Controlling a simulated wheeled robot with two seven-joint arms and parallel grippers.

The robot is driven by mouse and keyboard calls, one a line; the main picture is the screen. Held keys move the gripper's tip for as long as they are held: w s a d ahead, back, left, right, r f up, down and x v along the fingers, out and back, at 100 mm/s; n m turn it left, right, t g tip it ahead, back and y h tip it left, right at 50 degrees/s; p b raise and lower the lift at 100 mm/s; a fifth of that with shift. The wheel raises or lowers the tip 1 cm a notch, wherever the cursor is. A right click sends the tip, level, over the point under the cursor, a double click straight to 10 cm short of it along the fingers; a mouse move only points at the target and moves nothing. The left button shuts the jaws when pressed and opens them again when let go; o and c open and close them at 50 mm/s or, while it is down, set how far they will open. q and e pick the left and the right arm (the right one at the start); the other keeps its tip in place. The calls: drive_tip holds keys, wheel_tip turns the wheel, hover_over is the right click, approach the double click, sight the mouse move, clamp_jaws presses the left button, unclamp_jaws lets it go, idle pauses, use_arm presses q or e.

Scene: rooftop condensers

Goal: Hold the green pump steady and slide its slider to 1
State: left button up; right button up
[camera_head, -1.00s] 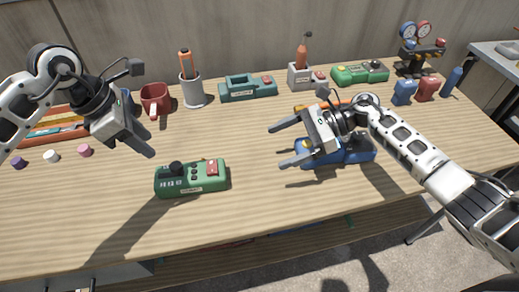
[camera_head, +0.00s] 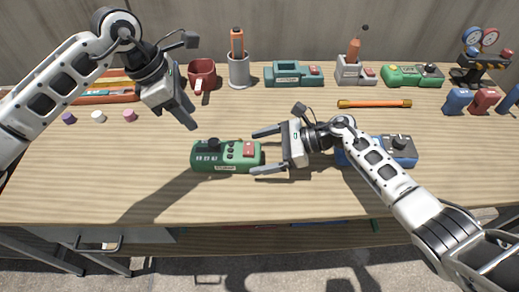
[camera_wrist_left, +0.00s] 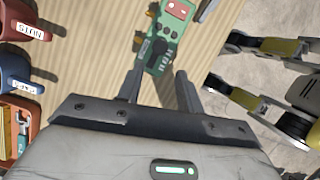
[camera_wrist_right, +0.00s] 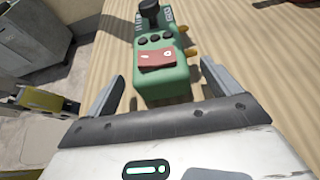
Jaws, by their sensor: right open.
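The green pump (camera_head: 226,157) lies on the table at the front, left of centre. It has a black knob, small buttons and a red panel at its right end; its label and the slider's setting are too small to read. My right gripper (camera_head: 267,151) is open, its fingers apart at the pump's right end. In the right wrist view the pump (camera_wrist_right: 165,88) stretches away between and beyond the open fingers (camera_wrist_right: 160,92). My left gripper (camera_head: 188,110) is open and empty, above and behind the pump's left end. The pump also shows ahead of it in the left wrist view (camera_wrist_left: 165,38).
A blue device (camera_head: 400,150) sits partly behind my right arm. Along the back stand a red mug (camera_head: 201,77), a grey cup (camera_head: 239,74), a teal tray (camera_head: 295,75) and another green device (camera_head: 412,76). An orange rod (camera_head: 374,104) lies midway. The table's front left is clear.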

drive_tip(key=shift+a+f, duration=0.15)
drive_tip(key=shift+a, duration=0.2)
drive_tip(key=shift+c, duration=0.3)
